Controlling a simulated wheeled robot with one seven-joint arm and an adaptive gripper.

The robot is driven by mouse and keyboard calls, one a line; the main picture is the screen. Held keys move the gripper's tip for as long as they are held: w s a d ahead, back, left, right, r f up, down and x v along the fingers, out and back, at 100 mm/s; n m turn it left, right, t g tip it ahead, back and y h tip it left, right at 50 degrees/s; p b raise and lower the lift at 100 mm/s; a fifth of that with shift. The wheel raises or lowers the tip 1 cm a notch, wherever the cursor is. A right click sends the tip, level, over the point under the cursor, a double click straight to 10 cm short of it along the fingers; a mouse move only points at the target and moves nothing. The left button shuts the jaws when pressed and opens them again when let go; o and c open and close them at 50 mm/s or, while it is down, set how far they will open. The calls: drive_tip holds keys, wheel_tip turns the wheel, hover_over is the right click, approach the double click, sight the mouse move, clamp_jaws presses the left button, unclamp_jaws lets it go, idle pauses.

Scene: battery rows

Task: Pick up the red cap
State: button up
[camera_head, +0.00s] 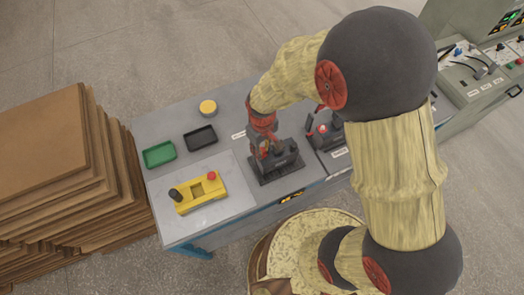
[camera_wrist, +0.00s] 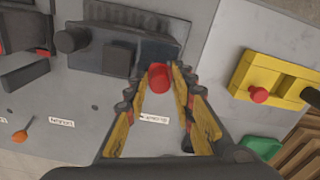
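The red cap (camera_wrist: 159,78) is a small red cylinder in the wrist view, at the edge of a black battery-like block (camera_wrist: 125,50). My gripper (camera_wrist: 162,72) has its two yellow-padded fingers on either side of the cap, and the cap fills the gap between the tips. I cannot tell whether the cap is clear of the block. A black knob (camera_wrist: 70,40) stands at the block's other end. In the head view my gripper (camera_head: 264,150) is over the black block (camera_head: 277,164), and the cap is hard to make out there.
A yellow block (camera_head: 202,193) with a red knob and a black knob lies left on the grey table (camera_head: 190,120). Another dark device (camera_head: 326,133) stands close right.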

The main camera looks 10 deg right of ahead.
drive_tip(key=shift+c, duration=0.3)
drive_tip(key=c, duration=0.4)
drive_tip(key=shift+o, duration=0.2)
drive_tip(key=shift+r, duration=0.15)
drive_tip(key=shift+r, duration=0.6)
drive_tip(key=s+d+r+p, duration=0.2)
drive_tip(key=s+d+r, duration=0.6)
drive_tip(key=s+r, duration=0.3)
drive_tip(key=shift+s+r+p, duration=0.2)
drive_tip(key=shift+r+p, duration=0.1)
drive_tip(key=shift+p, duration=0.1)
drive_tip(key=shift+d, duration=0.1)
